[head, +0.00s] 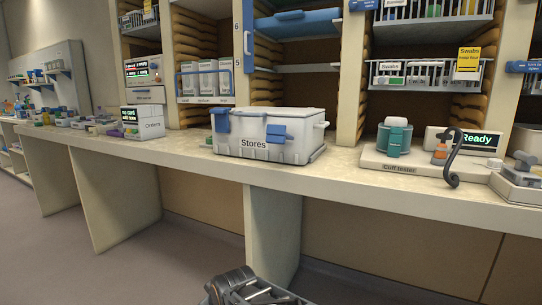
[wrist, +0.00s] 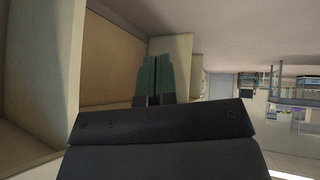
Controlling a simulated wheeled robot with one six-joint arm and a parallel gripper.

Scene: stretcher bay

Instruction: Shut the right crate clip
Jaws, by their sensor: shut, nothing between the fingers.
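A pale grey crate (head: 262,151) labelled "Stores" stands closed-lidded on the bench in the head view. Its right clip (head: 277,133) is blue and sits on the front near the right end. It looks as if it sticks out from the front, but its exact angle is hard to tell.
The bench (head: 190,146) is clear in front of the crate. Shelves rise behind. Panels and open bays lie below the bench.

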